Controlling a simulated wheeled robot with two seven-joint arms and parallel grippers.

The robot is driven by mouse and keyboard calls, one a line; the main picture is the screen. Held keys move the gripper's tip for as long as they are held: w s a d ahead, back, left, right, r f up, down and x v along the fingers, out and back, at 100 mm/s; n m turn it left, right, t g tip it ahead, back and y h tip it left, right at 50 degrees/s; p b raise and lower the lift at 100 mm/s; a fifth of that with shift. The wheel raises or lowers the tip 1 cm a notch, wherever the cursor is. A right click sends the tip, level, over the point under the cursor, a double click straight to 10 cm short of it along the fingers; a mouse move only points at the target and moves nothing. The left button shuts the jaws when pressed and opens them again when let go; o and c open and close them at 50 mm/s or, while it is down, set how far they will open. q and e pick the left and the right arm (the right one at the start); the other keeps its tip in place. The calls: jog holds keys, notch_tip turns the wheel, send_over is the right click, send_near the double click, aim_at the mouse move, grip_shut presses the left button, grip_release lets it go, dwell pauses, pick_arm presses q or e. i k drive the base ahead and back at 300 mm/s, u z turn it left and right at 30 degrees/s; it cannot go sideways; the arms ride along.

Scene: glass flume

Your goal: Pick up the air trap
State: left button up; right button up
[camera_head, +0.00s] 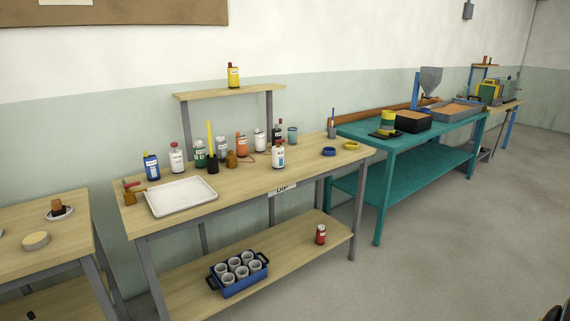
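I cannot tell for sure which thing is the air trap; no readable label names it. The wooden bench (245,186) in the middle carries several bottles and small vessels along its back, among them a blue bottle (151,167), a white bottle with a red cap (176,158), an orange bottle (242,145) and a white labelled bottle (278,154) nearer the front. A brown piece (231,159) stands among them.
A white tray (181,196) lies at the bench's left. A blue crate of cups (238,272) and a red bottle (320,234) stand on the lower shelf. A yellow bottle (233,76) stands on the raised shelf. A teal table (400,152) stands right; the floor at right is clear.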

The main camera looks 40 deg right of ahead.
aim_at(277, 154)
jog(key=z, duration=1.65)
jog(key=i, duration=1.6)
jog(key=z, duration=0.2)
